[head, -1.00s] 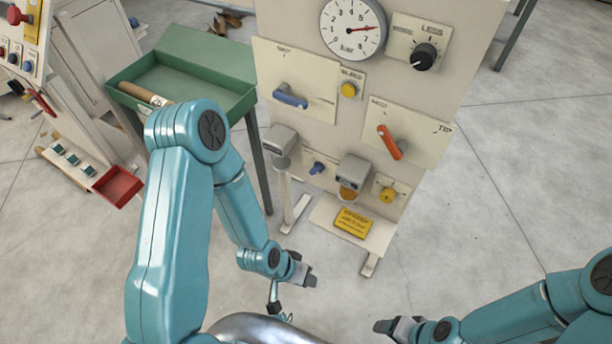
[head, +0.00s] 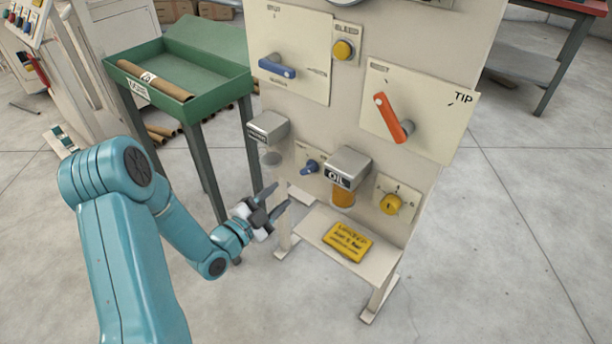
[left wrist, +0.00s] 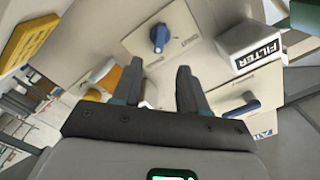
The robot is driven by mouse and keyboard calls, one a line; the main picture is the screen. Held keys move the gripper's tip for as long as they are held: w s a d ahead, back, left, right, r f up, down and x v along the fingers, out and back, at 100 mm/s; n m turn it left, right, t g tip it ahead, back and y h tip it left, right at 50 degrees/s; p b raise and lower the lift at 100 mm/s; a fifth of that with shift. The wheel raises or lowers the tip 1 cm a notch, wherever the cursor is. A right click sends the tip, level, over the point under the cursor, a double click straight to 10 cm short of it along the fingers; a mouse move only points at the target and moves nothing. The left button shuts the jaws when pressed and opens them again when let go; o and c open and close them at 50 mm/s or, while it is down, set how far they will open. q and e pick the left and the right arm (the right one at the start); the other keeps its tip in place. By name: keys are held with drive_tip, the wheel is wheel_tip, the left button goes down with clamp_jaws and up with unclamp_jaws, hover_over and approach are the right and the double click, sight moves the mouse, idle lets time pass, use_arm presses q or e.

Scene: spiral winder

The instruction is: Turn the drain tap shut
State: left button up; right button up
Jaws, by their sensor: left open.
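A small blue tap (head: 310,167) sits on a plate low on the cream panel, between a grey filter housing (head: 268,127) and a grey oil housing (head: 347,166). It looks like the drain tap, but I cannot read its label. My left gripper (head: 281,195) is open and empty, below and left of the tap and apart from it. In the left wrist view the blue tap (left wrist: 159,37) lies beyond and between the open fingertips (left wrist: 160,68). The housing marked FILTER (left wrist: 250,52) is to its right. My right gripper is out of view.
Above are a blue lever (head: 277,68), a yellow knob (head: 343,50) and an orange lever (head: 393,118). Another yellow knob (head: 390,204) is right of the oil housing. A yellow sign (head: 347,242) lies on the low shelf. A green tray table (head: 215,98) stands left.

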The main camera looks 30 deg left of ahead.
sight(305, 173)
use_arm(q)
drive_tip(key=w, duration=1.1)
drive_tip(key=shift+d+f+b, duration=0.1)
drive_tip(key=shift+d+b, duration=0.25)
drive_tip(key=shift+b, duration=0.05)
clamp_jaws()
